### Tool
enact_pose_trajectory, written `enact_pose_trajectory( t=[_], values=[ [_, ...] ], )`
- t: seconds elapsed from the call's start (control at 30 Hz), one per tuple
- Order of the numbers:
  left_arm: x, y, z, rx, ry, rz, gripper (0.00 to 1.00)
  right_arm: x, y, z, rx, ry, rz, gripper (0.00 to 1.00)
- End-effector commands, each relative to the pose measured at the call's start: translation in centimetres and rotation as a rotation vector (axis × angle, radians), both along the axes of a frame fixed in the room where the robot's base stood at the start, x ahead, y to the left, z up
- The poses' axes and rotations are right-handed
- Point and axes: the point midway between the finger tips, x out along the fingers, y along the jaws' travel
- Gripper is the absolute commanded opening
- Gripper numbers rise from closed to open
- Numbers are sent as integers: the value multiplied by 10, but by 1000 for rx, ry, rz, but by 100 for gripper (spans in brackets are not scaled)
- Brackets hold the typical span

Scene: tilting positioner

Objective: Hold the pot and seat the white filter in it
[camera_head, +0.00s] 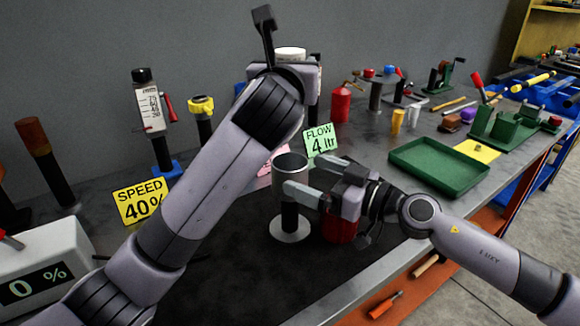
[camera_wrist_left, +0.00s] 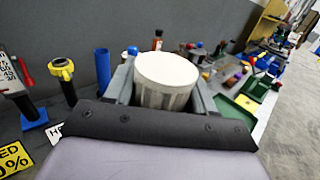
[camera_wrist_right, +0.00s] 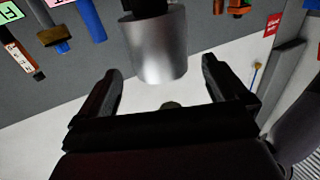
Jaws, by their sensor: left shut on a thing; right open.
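The white filter (camera_wrist_left: 166,82) is a round cup held between the fingers of my left gripper (camera_wrist_left: 163,95). In the head view the filter (camera_head: 290,53) shows only its top behind my left arm; the left gripper (camera_head: 296,68) is high, behind and above the pot. The pot (camera_head: 291,172) is a grey metal cup, open at the top, on a post with a round base. My right gripper (camera_head: 302,175) is open, its fingers at the pot's right side. In the right wrist view the pot (camera_wrist_right: 158,48) stands near the fingertips (camera_wrist_right: 162,72); contact cannot be told.
A red can (camera_head: 339,228) stands below my right gripper. A yellow SPEED sign (camera_head: 142,200) and a green FLOW sign (camera_head: 320,140) stand nearby. A green tray (camera_head: 438,167) lies to the right. The dark mat (camera_head: 225,275) in front is mostly clear.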

Motion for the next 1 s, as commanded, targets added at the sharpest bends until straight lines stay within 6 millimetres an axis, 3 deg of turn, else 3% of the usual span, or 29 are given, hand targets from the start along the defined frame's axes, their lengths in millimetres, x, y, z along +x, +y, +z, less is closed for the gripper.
enact_pose_trajectory(
  t=[0.2,0.4,0.87,0.9,1.0],
  values=[
    [0,0,0,0,-1,0,23,19,29,0,1,-1,2,100],
    [0,0,0,0,-1,0,23,30,45,1,2,-1,1,100],
    [0,0,0,0,-1,0,23,35,52,0,-1,-1,0,100],
    [0,0,0,0,-1,0,23,35,52,0,-1,-1,0,94],
    [0,0,1,0,-1,0,23,35,52,0,-1,-1,0,61]
  ],
)
